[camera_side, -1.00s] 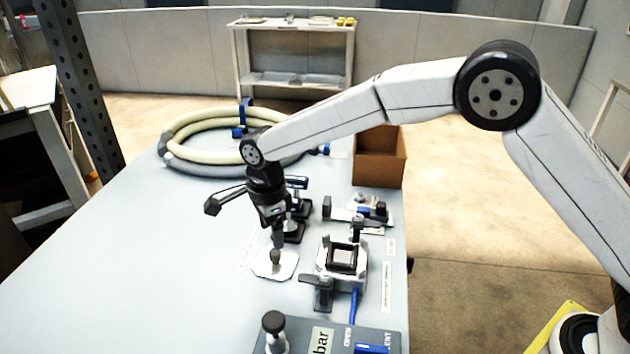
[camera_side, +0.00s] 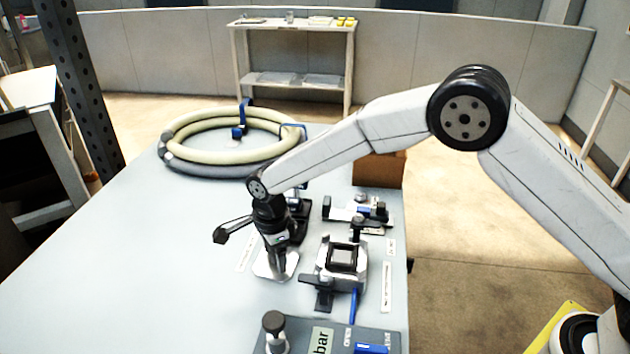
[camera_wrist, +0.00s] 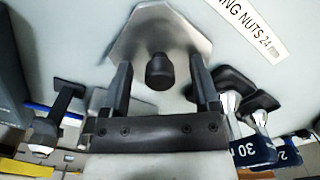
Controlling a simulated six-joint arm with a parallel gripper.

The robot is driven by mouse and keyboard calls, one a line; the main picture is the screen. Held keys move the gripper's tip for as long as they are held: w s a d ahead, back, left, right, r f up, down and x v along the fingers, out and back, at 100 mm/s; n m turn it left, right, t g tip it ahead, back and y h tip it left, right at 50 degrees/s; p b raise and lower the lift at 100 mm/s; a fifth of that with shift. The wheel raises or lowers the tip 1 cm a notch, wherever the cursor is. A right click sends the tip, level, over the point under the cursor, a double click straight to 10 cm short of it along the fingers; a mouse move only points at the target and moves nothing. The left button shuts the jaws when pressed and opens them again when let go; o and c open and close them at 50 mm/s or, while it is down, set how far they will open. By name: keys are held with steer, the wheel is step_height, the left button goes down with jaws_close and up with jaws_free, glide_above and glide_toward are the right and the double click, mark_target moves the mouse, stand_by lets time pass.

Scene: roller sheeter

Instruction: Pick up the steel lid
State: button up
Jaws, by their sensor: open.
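The steel lid (camera_side: 262,268) is a flat, bright plate with clipped corners lying on the grey-blue table (camera_side: 130,285). Its dark round knob (camera_wrist: 160,72) stands up from the plate in the wrist view, where the plate (camera_wrist: 140,38) spreads around and beyond it. My gripper (camera_side: 277,270) points down over the lid. In the wrist view my gripper (camera_wrist: 161,78) is open, with one finger on each side of the knob and a gap showing on both sides. In the side view my fingers hide the knob. I cannot tell how far the fingertips are above the plate.
Right of the lid stands a clamp fixture with a square black-framed opening (camera_side: 342,260). A gauge plate marked "bar" (camera_side: 321,341) is in front. A coiled hose (camera_side: 185,160) lies behind, near a cardboard box (camera_side: 380,170). Open table lies to the left.

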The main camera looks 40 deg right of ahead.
stand_by(0.5)
jaws_close()
steer(key=shift+r, duration=0.15)
steer(key=shift+r, duration=0.5)
step_height(320, 180, up, 2)
steer(key=s+d+r, duration=0.5)
steer(key=s+r, duration=0.4)
steer(key=s, duration=0.4)
steer(key=shift+r, duration=0.35)
